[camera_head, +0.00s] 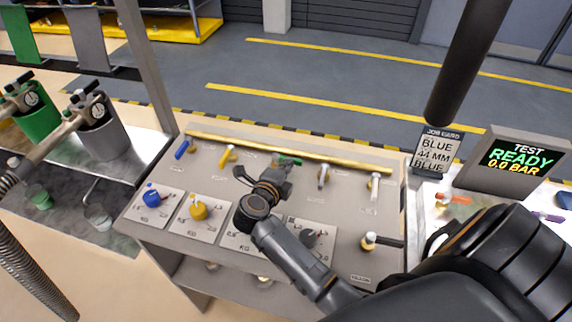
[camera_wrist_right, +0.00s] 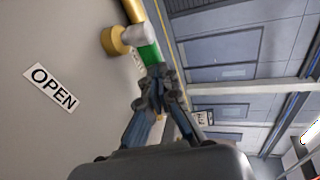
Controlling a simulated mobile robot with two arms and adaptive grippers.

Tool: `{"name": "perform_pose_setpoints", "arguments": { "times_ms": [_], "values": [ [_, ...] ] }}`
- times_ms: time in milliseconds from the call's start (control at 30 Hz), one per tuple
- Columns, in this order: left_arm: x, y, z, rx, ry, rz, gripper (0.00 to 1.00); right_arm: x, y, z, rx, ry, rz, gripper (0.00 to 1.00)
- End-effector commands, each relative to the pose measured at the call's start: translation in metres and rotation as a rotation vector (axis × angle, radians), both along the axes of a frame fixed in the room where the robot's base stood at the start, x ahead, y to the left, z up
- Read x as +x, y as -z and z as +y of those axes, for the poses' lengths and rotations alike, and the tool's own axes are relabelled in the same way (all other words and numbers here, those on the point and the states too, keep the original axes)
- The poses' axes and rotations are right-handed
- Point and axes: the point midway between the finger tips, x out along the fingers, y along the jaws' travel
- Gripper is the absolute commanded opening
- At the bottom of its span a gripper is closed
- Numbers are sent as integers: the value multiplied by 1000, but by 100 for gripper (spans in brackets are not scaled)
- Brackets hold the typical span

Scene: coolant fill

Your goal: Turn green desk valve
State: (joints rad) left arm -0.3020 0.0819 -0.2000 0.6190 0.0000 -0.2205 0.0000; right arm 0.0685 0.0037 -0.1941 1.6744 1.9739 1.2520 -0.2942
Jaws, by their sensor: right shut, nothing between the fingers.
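The green desk valve has a green lever handle (camera_head: 289,161) on the back row of the grey sloping desk (camera_head: 350,215), partly hidden by my right gripper. In the right wrist view the green handle (camera_wrist_right: 151,55) runs from a white hub (camera_wrist_right: 138,36) beside a brass fitting (camera_wrist_right: 114,40). My right gripper (camera_head: 283,170) is shut and empty, close to the green handle. In the right wrist view its fingertips (camera_wrist_right: 155,78) lie at the free end of the handle; I cannot tell whether they touch. An OPEN label (camera_wrist_right: 50,88) is on the panel. My left gripper is not in view.
A blue lever (camera_head: 181,148) and a yellow lever (camera_head: 228,154) stand left of the green valve; white levers (camera_head: 323,176) stand right. A brass pipe (camera_head: 300,152) runs behind. A READY screen (camera_head: 522,157) stands at right.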

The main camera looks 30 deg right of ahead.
Motion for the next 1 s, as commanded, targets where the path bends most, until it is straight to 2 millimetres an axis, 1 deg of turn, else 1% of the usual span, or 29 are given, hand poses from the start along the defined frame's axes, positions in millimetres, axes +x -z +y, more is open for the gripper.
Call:
{"name": "perform_pose_setpoints", "arguments": {
  "times_ms": [33,133,233,367,500,600,700,800,1000],
  "values": [
    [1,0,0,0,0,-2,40,-1,2,-3,-1,5,3,0],
    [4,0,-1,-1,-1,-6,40,-1,2,-3,0,6,4,0],
    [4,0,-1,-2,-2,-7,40,-4,1,2,1,5,4,0],
    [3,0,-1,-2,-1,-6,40,-14,-5,19,4,3,1,0],
    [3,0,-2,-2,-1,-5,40,-27,-13,39,2,0,0,0],
    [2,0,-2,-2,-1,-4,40,-35,-18,51,1,0,0,0],
    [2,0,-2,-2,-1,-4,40,-40,-22,58,-1,0,-2,0],
    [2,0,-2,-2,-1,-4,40,-42,-23,62,-1,-1,-1,0],
    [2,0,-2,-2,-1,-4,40,-42,-24,63,-2,-1,-2,0]
  ]
}}
